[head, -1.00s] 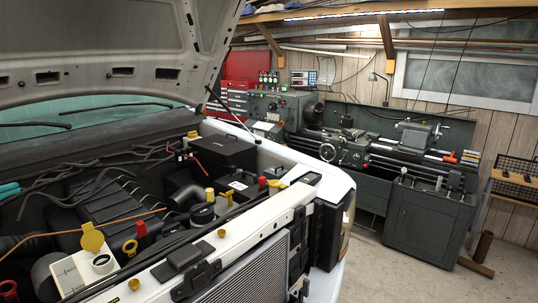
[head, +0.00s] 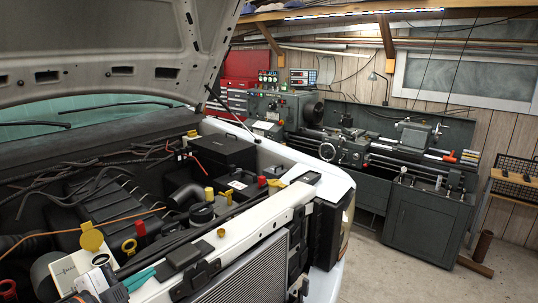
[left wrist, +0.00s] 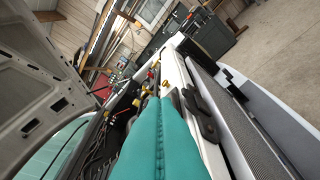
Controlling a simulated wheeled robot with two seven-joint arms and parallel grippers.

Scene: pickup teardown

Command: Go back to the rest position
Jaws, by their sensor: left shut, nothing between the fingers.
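My left gripper (head: 146,272) is low in the head view, over the front edge of the engine bay. Its teal fingers lie together, shut, with nothing seen between them. In the left wrist view the two teal fingers (left wrist: 161,105) are pressed side by side and point along the white front panel of the truck. I cannot tell from these views whether they touch it. My right gripper is not in view.
The pickup's raised hood (head: 110,50) hangs over the open engine bay. The white front panel (head: 235,232) and radiator (head: 250,275) are close to my left gripper. A lathe (head: 390,150) stands at the back wall.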

